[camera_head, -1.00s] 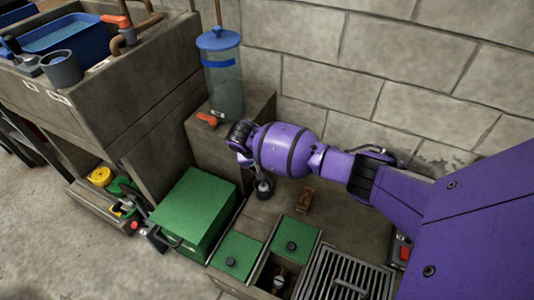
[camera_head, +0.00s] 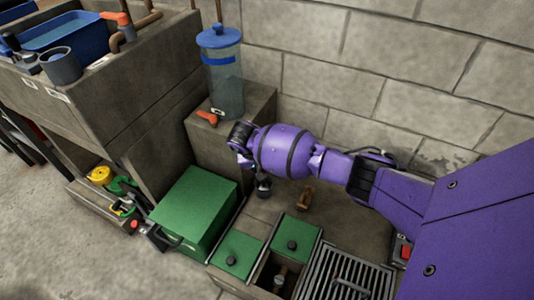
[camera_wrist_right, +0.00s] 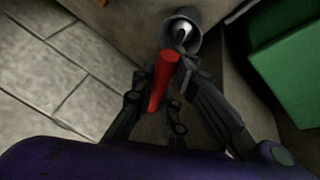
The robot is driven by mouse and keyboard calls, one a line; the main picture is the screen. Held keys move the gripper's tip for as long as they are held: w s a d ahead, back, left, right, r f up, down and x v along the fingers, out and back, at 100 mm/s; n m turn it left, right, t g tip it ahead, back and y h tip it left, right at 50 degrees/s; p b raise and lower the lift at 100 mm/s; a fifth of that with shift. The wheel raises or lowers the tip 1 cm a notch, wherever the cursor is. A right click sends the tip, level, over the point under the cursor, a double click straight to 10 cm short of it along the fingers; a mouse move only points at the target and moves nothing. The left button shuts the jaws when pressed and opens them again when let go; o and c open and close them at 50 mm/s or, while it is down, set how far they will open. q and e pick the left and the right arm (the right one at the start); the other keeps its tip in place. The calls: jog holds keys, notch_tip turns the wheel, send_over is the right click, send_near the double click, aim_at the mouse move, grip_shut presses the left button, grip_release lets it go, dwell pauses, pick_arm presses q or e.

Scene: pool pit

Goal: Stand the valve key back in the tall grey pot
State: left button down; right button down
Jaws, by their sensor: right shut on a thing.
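My right gripper (camera_head: 248,160) reaches in from the right on the purple arm, above the low ledge. In the right wrist view the gripper (camera_wrist_right: 162,105) is shut on a red bar (camera_wrist_right: 165,75), which looks like the valve key's handle. The rest of the key is hidden or cannot be made out. A dark grey cup-shaped piece (camera_wrist_right: 183,28), seemingly the pot, lies just beyond the bar's far end, with something pale inside. In the head view it shows just below the gripper (camera_head: 263,188). I cannot tell whether the key touches it. My left gripper is not in view.
A green box (camera_head: 195,218) stands left of the gripper. A clear cylinder with a blue lid (camera_head: 222,85) stands behind it, near an orange-red handle (camera_head: 207,117). A brass piece (camera_head: 305,198) lies right. A block wall closes the back; a grating (camera_head: 345,275) lies in front.

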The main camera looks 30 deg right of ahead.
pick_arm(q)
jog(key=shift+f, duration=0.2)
pick_arm(e)
jog(key=shift+f, duration=0.4)
jog(key=c, duration=1.7)
grip_release()
jog(key=shift+o, duration=0.2)
